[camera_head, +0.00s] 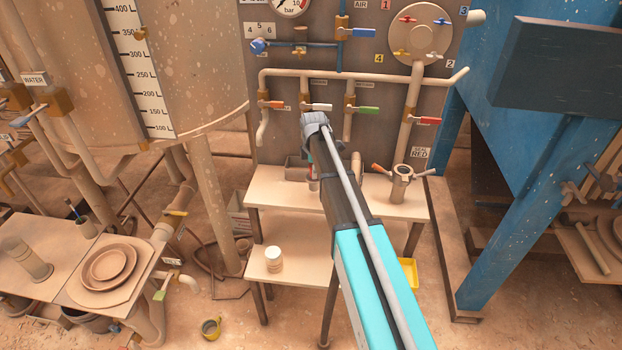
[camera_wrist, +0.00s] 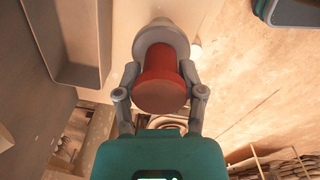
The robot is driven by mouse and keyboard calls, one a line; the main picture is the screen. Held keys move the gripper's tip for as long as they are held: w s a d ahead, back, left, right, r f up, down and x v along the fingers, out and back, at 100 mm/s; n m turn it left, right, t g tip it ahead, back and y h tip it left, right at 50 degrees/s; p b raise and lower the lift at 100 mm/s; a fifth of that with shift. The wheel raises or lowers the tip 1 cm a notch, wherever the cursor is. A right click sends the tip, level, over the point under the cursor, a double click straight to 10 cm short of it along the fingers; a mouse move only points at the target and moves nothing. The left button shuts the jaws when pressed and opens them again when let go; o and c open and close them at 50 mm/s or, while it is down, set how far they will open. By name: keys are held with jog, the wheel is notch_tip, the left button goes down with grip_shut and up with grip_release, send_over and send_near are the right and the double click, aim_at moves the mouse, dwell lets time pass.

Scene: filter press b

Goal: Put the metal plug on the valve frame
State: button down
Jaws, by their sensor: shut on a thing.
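In the wrist view my gripper (camera_wrist: 160,93) is shut on a piece with a red cylindrical end (camera_wrist: 160,85) and a wider pale grey flange (camera_wrist: 157,38), which looks like the metal plug. One finger presses on each side of it. In the head view my arm hides most of the gripper and the plug. A panel with pipes and coloured-handle valves (camera_head: 379,93), perhaps the valve frame, stands behind the arm. A metal fitting with side handles (camera_head: 401,188) stands upright on the bench to the right of my arm. I cannot tell which one the task means.
The upper bench top (camera_head: 268,190) has some bare room left of my arm. A grey bin (camera_wrist: 75,75) is at upper left in the wrist view. A white jar (camera_head: 274,259) stands on the lower shelf. A blue machine leg (camera_head: 515,205) stands at the right.

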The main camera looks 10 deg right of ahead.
jog(key=shift+w+a+f+b, duration=0.15)
jog(key=shift+w+f+b, duration=0.25)
jog(key=shift+f+b, duration=0.25)
jog(key=shift+s+f+b, duration=0.1)
jog(key=shift+f+b, duration=1.05)
jog(key=shift+f, duration=0.2)
jog(key=shift+f, duration=0.15)
jog(key=shift+c, duration=0.9)
grip_release()
jog(key=shift+r, duration=0.2)
notch_tip(320, 180, up, 12)
jog(key=p, duration=1.2)
jog(key=shift+s, duration=0.15)
jog(key=shift+s, duration=0.1)
